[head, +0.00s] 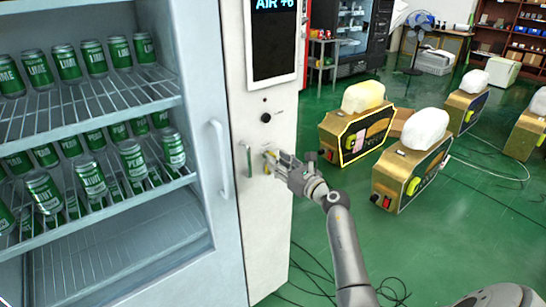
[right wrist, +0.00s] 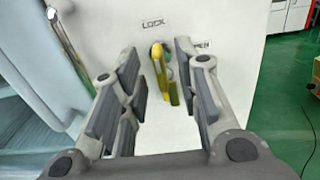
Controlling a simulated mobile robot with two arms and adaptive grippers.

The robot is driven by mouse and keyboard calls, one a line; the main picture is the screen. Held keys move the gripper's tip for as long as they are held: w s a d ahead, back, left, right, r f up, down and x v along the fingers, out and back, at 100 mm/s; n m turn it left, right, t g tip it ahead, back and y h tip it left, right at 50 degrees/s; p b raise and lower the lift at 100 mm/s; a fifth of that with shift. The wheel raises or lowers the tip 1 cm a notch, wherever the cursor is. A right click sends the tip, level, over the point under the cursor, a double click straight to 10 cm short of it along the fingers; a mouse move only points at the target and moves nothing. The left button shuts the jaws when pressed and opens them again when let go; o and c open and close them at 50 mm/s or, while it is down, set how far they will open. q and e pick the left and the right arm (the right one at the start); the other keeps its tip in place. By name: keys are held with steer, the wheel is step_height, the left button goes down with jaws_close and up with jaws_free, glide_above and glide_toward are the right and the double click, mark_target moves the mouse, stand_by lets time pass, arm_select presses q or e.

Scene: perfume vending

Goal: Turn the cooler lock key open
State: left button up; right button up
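The yellow lock key (right wrist: 158,56) sits in the white front panel of the cooler, below a "LOCK" label (right wrist: 153,23) in the right wrist view. A yellow-green piece hangs just below and to the right of it. My right gripper (right wrist: 158,75) is open, its fingers on either side of the key with visible gaps. In the head view my right gripper (head: 277,161) is at the panel, and the key is a small yellow spot mostly hidden by the fingers. A second label (right wrist: 201,43) is partly covered by the right finger. My left gripper is not in view.
The glass-door cooler (head: 218,160), with green cans on its shelves, stands at the left. A small greenish handle (head: 248,160) and a black knob (head: 266,118) are on the panel. Gold boxes (head: 397,178) stand on the green floor at the right, with loose cables nearby.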

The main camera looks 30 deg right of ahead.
steer(key=w, duration=0.2)
steer(key=shift+w+a, duration=0.15)
steer(key=shift+w, duration=0.5)
steer(key=shift+c, duration=0.3)
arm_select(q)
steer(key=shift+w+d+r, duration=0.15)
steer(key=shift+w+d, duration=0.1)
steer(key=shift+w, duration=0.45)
arm_select(e)
jaws_close()
